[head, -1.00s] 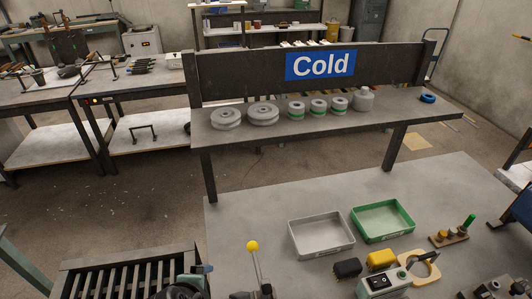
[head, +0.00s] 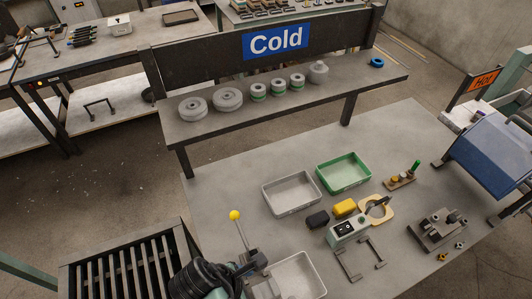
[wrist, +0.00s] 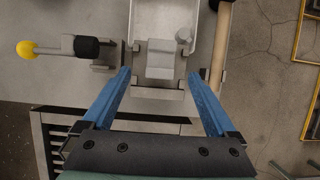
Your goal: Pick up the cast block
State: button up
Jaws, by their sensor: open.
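A pale grey block (wrist: 160,58), which looks like the cast block, sits in a grey fixture below a light tray in the wrist view. The height of the fingertips above the block is hard to tell. In the head view the block's place at the bottom edge is partly cut off and my gripper is not clear.
A yellow-knobbed lever (head: 235,215) stands left of the block; it also shows in the wrist view (wrist: 27,50). A light tray (head: 299,275) is close by. A grey tray (head: 291,194) and a green tray (head: 344,174) lie farther back. The Cold shelf (head: 290,98) holds several grey castings.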

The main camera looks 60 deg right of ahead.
aim_at(266, 291)
jog(key=shift+p+x, duration=0.65)
jog(key=shift+x, duration=2.45)
jog(key=shift+s+r, duration=0.1)
grip_shut()
